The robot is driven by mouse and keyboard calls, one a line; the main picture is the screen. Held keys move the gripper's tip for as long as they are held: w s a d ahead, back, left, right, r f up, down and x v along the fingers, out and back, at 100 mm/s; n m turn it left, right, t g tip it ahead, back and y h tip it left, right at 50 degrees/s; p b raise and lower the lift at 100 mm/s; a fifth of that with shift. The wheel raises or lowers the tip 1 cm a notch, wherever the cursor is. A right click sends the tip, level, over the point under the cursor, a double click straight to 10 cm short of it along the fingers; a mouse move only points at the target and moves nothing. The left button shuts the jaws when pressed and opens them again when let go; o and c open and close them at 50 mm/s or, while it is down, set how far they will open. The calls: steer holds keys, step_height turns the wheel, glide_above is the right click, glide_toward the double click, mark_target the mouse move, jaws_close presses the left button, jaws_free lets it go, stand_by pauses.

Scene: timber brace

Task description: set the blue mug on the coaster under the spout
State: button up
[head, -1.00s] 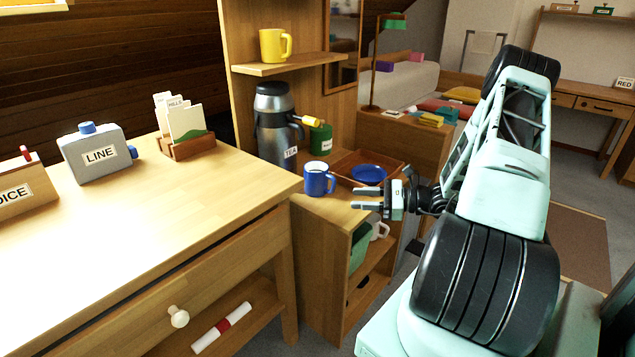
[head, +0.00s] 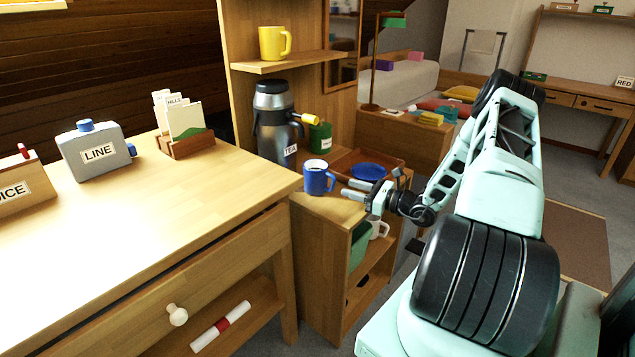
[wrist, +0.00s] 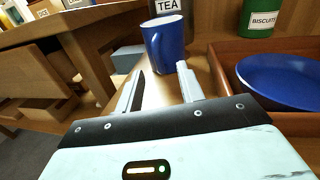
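The blue mug (head: 317,178) stands upright near the front edge of the wooden shelf top, in front of the steel flask labelled TEA (head: 275,125). A yellow-tipped part, perhaps the spout, sticks out from the flask's right side. In the wrist view the mug (wrist: 168,46) is just ahead of the fingers, its handle towards the left. My gripper (head: 347,188) is open and empty, to the right of the mug and apart from it; its two fingers (wrist: 160,88) point at the mug. I cannot make out a coaster.
A wooden tray (wrist: 222,80) with a blue dish (head: 369,172) lies right of the mug, close to my gripper. A green BISCUITS tin (head: 320,138) stands behind. A yellow mug (head: 275,43) is on the shelf above. The wooden desk (head: 110,230) is at left.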

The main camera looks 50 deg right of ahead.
mark_target(321, 180)
steer(key=x, duration=0.5)
steer(key=shift+w+a+f+b, duration=0.1)
steer(key=shift+w+a+b, duration=0.05)
steer(key=shift+w+b, duration=0.15)
jaws_close()
